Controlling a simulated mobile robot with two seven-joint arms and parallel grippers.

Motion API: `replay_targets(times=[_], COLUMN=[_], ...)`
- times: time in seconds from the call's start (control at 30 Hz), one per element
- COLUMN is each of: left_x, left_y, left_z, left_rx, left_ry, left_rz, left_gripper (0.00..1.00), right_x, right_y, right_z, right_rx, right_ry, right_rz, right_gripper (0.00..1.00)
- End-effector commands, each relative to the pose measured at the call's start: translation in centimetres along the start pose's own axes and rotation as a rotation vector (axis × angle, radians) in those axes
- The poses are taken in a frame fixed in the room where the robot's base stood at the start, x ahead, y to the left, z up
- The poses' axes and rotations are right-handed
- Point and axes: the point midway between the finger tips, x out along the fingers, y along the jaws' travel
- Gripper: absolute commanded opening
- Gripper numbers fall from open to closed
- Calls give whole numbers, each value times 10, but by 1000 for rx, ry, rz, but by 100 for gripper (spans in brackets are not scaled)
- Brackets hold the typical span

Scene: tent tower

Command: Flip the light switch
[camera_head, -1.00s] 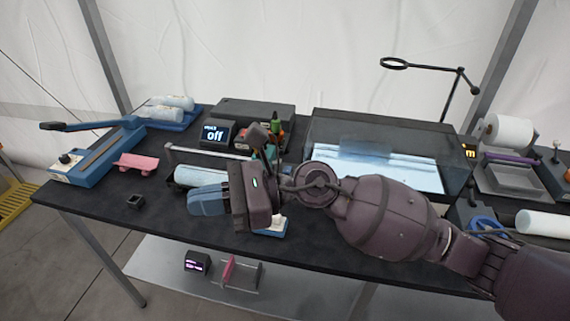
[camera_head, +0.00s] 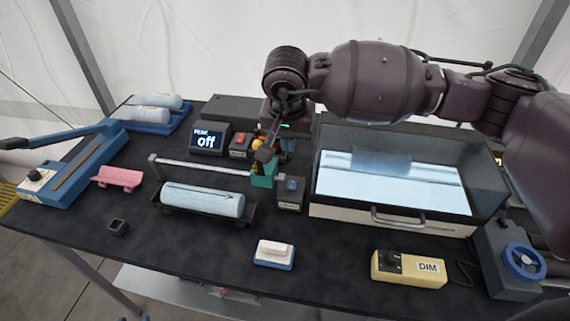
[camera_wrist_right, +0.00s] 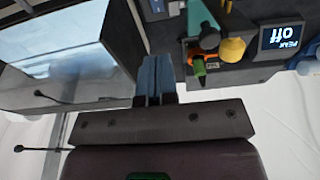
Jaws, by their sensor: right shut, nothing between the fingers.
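A small dark switch box (camera_head: 290,194) with a blue switch on top stands left of the glass-topped light box; its small front label seems to read LIGHT. My left gripper is in neither view.
The light box (camera_head: 395,185) glows inside. A teal tool holder (camera_head: 264,172) stands beside the dark switch box. A display (camera_head: 209,139) reads "off", next to a red-button box (camera_head: 240,146). A yellow DIM box (camera_head: 408,268) sits front right.

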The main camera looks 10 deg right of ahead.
Motion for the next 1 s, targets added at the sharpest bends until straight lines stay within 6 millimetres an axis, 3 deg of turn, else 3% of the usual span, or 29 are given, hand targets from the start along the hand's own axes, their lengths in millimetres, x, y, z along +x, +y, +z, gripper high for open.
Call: replay_targets(times=[0.33,0.53,1.0], left_x=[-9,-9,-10], left_y=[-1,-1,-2], left_z=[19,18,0], left_rx=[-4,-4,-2], left_ry=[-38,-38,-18], left_rz=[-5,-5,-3], left_gripper=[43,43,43], right_x=[0,7,83], right_y=[1,0,1], right_z=[-1,-1,0], right_rx=[0,1,2], right_ry=[3,1,-1], right_rz=[3,3,4], right_gripper=[0,0,0])
